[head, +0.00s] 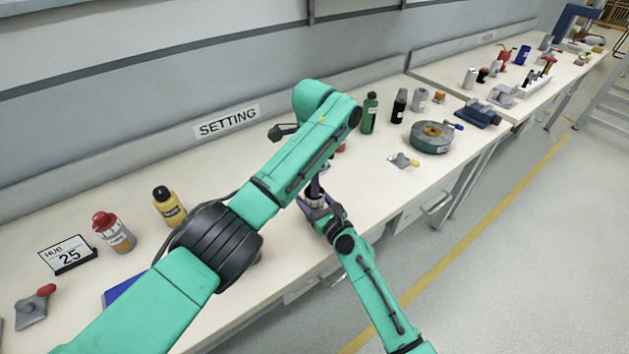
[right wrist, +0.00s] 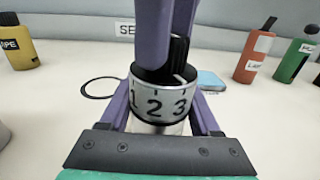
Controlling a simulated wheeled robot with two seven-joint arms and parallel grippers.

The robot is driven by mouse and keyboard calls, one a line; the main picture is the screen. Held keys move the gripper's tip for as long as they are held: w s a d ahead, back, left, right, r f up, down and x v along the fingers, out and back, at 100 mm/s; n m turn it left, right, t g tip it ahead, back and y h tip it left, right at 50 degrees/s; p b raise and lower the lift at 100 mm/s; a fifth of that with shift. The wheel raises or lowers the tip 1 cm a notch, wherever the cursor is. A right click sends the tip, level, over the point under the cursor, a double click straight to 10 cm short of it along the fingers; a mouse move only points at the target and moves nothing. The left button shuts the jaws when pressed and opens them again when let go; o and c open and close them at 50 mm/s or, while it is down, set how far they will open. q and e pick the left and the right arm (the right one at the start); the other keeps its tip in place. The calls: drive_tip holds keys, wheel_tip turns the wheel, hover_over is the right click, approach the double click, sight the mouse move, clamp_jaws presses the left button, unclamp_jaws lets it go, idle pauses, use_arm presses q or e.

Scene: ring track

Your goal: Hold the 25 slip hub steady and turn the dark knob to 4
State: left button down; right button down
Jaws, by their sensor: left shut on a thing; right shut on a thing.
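The slip hub is a pale cylinder (right wrist: 157,104) with 1, 2 and 3 visible on its side and a dark top. It stands upright on the bench under the arms in the head view (head: 314,197). My right gripper (right wrist: 160,118) is shut on the hub, one purple finger on each side. The dark knob (right wrist: 178,52) rises from its top; its white pointer line is near 3. My left gripper (right wrist: 168,62) comes from above, shut on the knob, its fingers partly hiding it; it also shows in the head view (head: 317,186). No 4 is visible.
A HUB 25 sign (head: 68,255) stands at the left and a SETTING label (head: 227,122) is on the back wall. Yellow (head: 168,206) and green (head: 370,113) bottles stand toward the back. A round grey-green device (head: 431,138) sits to the right. A dark ring (right wrist: 103,87) lies left of the hub.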

use_arm(q)
drive_tip(key=n, duration=0.4)
drive_tip(key=shift+s, duration=0.1)
drive_tip(key=n, duration=0.4)
drive_tip(key=shift+r, duration=0.1)
idle(0.5)
drive_tip(key=c, duration=0.5)
unclamp_jaws()
wheel_tip(320, 180, up, 12)
